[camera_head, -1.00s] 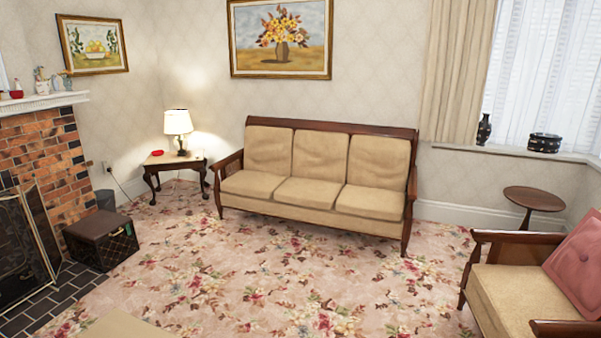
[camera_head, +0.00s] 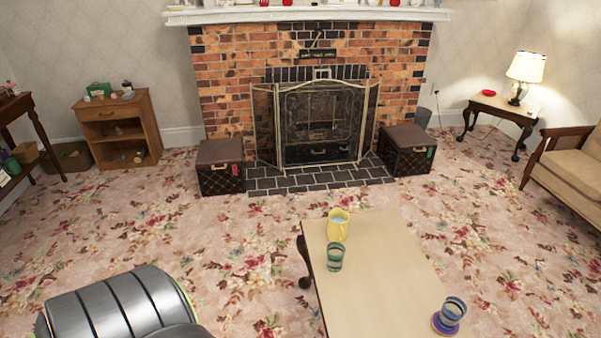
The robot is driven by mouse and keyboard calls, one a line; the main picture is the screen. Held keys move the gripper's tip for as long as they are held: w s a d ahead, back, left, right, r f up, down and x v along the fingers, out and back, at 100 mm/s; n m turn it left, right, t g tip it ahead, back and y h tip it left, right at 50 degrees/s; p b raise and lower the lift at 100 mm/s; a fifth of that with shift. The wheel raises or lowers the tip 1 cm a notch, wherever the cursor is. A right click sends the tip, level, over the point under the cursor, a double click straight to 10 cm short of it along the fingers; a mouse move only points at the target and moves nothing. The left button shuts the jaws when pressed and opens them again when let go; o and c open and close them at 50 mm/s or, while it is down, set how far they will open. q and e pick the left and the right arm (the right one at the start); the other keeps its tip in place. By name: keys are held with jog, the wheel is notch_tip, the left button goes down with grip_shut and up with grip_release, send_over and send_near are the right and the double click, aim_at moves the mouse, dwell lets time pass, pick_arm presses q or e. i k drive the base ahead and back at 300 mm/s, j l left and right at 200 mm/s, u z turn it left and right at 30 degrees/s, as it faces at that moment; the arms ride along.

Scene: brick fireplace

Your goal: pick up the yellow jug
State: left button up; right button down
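The yellow jug (camera_head: 337,229) stands upright near the far left end of a low coffee table (camera_head: 385,275). It looks to hold something pale. A green striped glass (camera_head: 335,257) stands just in front of it, close to it. A grey rounded part of my own arm shows at the bottom left, apart from the table. Neither gripper is in the picture.
A blue striped glass on a purple coaster (camera_head: 440,326) stands at the table's near right. Behind are a brick fireplace with a screen (camera_head: 315,122) and two dark boxes, left (camera_head: 221,170) and right (camera_head: 408,148). Open flowered carpet (camera_head: 150,235) lies left of the table.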

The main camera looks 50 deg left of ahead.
aim_at(337, 228)
jog(key=u, duration=1.2)
